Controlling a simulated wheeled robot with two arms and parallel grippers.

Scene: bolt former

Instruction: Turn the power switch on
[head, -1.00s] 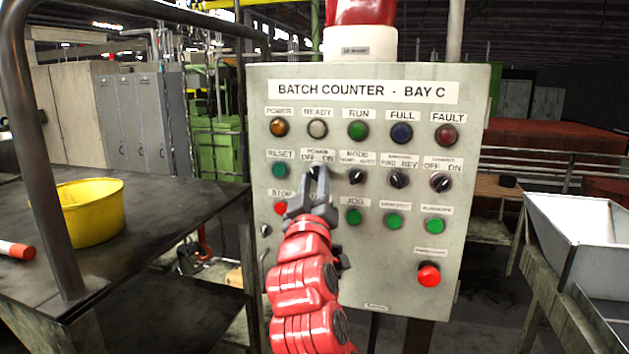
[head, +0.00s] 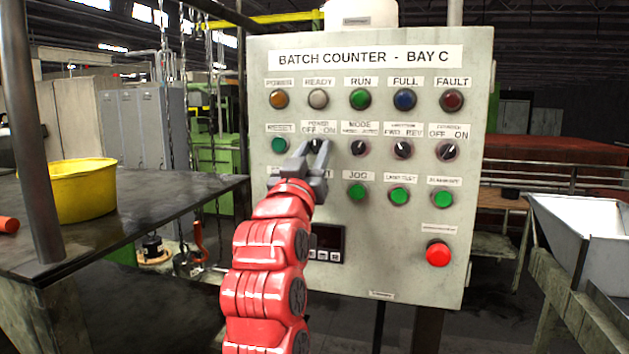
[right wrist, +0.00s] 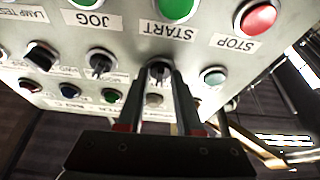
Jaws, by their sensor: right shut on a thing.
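The power switch (head: 317,145) is a black rotary knob under the "POWER OFF ON" label (head: 318,128), in the second row of the grey panel (head: 400,285) titled "BATCH COUNTER - BAY C". My right gripper (head: 313,150) reaches up to it from below. In the right wrist view the two fingers (right wrist: 156,88) stand on either side of the switch knob (right wrist: 160,70) and are shut on it. The fingers partly hide the knob, so I cannot tell which way it points. My left gripper is not in view.
The mode knob (head: 358,148) is close on the right and the green reset button (head: 279,145) on the left. The red stop button (right wrist: 259,17) shows in the wrist view. A yellow bucket (head: 82,192) stands on the left table, and a metal hopper (head: 585,235) is at the right.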

